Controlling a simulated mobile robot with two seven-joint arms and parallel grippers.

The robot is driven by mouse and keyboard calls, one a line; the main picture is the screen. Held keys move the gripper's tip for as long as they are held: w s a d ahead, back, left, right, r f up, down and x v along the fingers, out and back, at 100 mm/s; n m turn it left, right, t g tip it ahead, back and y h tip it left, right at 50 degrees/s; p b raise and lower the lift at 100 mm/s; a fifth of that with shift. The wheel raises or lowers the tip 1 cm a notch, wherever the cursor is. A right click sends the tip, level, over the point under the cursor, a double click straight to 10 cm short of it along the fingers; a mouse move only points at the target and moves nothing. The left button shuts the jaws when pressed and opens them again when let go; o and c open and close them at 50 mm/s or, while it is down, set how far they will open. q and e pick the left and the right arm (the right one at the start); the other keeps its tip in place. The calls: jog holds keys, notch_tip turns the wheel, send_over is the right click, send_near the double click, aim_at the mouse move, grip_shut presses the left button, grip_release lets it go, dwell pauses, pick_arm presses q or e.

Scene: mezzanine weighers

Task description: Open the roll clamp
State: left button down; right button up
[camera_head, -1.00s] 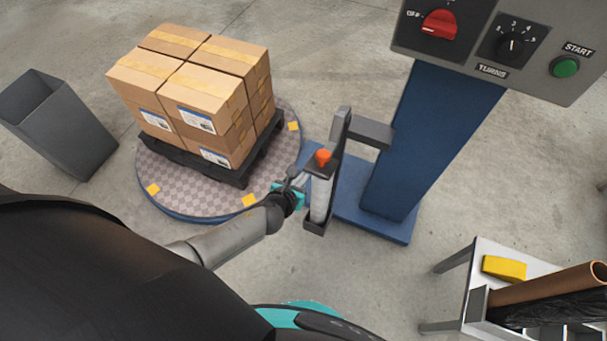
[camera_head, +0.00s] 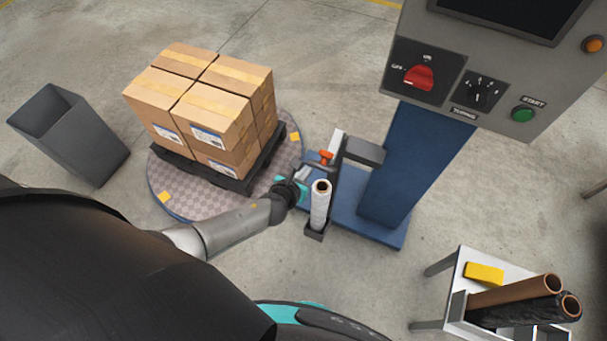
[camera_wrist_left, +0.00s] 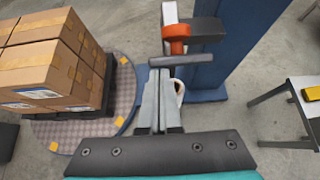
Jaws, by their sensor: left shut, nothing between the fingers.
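The roll clamp shows by its orange knob (camera_head: 326,157) near the upright post of the wrapper's carriage; in the left wrist view the orange knob (camera_wrist_left: 177,38) is just beyond my fingers. The white film roll (camera_head: 320,205) stands upright in its holder, with its brown core end uncovered at the top. The clamp is up behind the roll's top, not over it. My left gripper (camera_head: 306,173) is beside the roll, close to the clamp. In the left wrist view its fingers (camera_wrist_left: 160,82) are shut and empty, near a dark bar below the knob. Contact is unclear. My right gripper is not seen.
A blue column (camera_head: 415,165) with a control panel (camera_head: 455,90) stands right of the roll. A turntable (camera_head: 180,205) with stacked boxes (camera_head: 200,105) is on the left. A grey bin (camera_head: 70,140) and a side table (camera_head: 453,272) stand farther out.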

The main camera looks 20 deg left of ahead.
pick_arm(q)
jog(key=w+r+p, duration=0.7)
jog(key=r, duration=0.2)
jog(key=shift+r, duration=0.3)
jog(key=shift+d, duration=0.1)
